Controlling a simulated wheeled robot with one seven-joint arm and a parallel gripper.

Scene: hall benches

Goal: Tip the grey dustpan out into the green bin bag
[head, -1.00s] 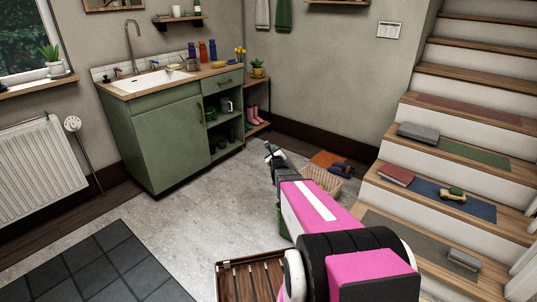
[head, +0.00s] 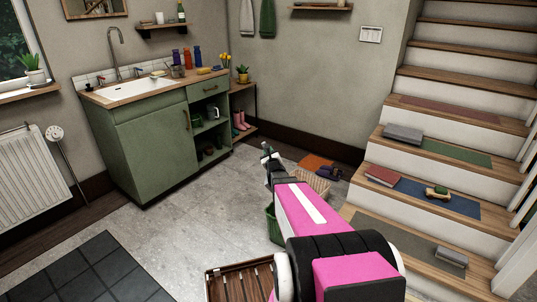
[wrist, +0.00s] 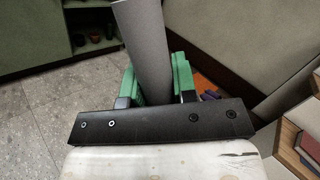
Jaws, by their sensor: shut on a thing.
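My gripper (wrist: 155,85) is shut on a smooth grey piece, which I take to be part of the grey dustpan (wrist: 142,40). It runs up out of the top of the wrist view between the green fingers. The rest of the dustpan is out of that view, so I cannot see its pan or any contents. In the head view my gripper (head: 268,160) is held out over the floor, and the dustpan is hard to make out there. A green thing (head: 273,225), possibly the green bin bag, shows beside my arm, which hides most of it.
A wicker basket (head: 313,180) stands right of my gripper, with an orange mat (head: 313,162) behind it. Stairs (head: 455,195) with books and other items rise on the right. A green sink cabinet (head: 150,150) stands left. A slatted wooden tray (head: 238,284) lies in front.

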